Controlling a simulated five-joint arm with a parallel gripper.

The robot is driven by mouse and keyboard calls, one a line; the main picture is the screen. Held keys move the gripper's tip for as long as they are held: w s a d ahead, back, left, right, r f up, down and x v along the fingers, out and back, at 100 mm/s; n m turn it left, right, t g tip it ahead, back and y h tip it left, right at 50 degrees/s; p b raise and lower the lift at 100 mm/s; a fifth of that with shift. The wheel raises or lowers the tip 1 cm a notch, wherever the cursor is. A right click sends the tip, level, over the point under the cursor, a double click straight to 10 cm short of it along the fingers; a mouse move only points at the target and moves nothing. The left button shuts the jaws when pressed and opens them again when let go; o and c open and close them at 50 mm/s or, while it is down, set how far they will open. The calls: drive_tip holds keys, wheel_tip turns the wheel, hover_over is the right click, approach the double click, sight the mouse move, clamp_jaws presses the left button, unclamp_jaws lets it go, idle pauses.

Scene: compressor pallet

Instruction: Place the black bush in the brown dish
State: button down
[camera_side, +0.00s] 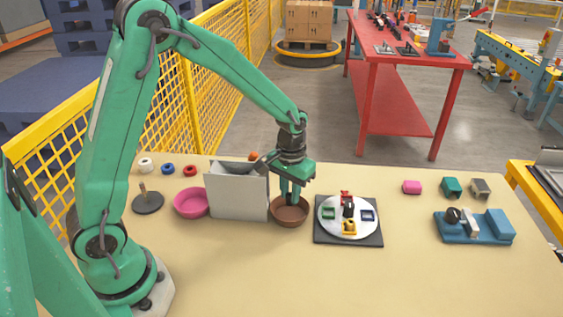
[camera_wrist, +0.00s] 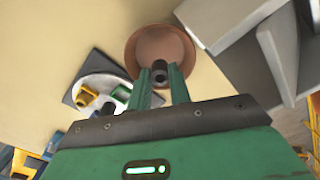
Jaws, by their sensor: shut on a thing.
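The brown dish (camera_side: 289,212) stands on the table, right of a grey upright box. My gripper (camera_side: 291,198) is directly over the dish with its fingertips low at the dish opening. In the wrist view, my gripper (camera_wrist: 161,80) is shut on the black bush (camera_wrist: 160,72), a small dark ring between the fingertips. The brown dish (camera_wrist: 150,40) lies behind it. In the side view the bush is hidden by the fingers and dish. I cannot tell whether the bush touches the dish floor.
A grey box (camera_side: 238,192) stands close left of the dish, with a pink dish (camera_side: 191,203) beyond it. A white turntable on a dark square base (camera_side: 330,238) holds coloured parts to the right. A blue fixture (camera_side: 473,228) is farther right. The front table is clear.

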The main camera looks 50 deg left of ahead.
sight(290, 195)
drive_tip(key=shift+f, duration=2)
drive_tip(key=shift+f, duration=0.1)
drive_tip(key=c, duration=1.3)
unclamp_jaws()
wheel_tip(290, 195, up, 11)
drive_tip(key=shift+r, duration=0.6)
